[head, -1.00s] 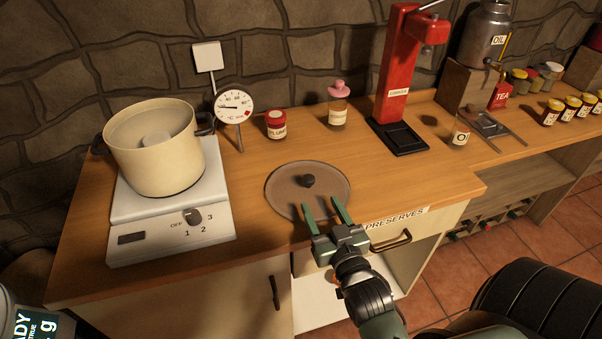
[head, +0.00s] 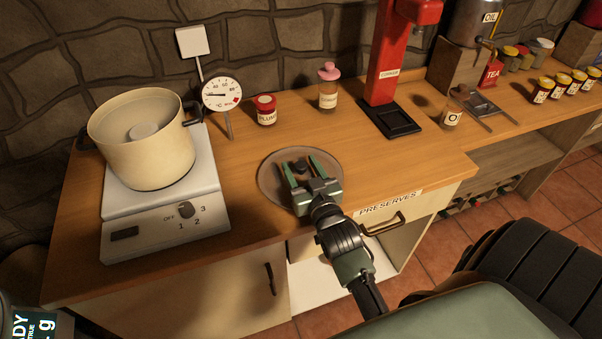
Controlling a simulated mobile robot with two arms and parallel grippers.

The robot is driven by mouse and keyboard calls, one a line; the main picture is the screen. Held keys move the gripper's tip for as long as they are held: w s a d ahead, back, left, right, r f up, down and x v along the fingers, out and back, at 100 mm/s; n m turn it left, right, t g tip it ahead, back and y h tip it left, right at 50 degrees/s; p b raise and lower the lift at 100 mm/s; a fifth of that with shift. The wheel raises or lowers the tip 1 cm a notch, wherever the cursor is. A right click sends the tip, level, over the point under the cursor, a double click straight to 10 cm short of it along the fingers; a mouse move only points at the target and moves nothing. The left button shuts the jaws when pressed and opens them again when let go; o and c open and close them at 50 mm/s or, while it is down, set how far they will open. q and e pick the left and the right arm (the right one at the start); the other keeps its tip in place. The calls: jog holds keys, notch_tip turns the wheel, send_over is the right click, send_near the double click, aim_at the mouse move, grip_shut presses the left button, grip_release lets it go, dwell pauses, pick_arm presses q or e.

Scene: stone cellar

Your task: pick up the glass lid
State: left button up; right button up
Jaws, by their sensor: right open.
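The glass lid (head: 270,184) is a round, brownish see-through disc with a dark knob (head: 300,167) at its middle. It lies flat on the wooden counter, right of the hot plate. My right gripper (head: 299,168) is open over the lid, with one finger on each side of the knob in the picture. I cannot tell how far the fingertips are above the lid. The gripper body hides the lid's near right part. My left gripper is not in view.
A cream pot (head: 142,140) stands on the white hot plate (head: 165,215) at left. Behind the lid are a dial thermometer (head: 222,95), a plum jar (head: 265,110) and a pink-topped bottle (head: 328,88). A red corker (head: 388,60) stands at right. The counter (head: 385,165) right of the lid is clear.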

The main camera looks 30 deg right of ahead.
grip_shut()
jog(key=shift+r, duration=0.1)
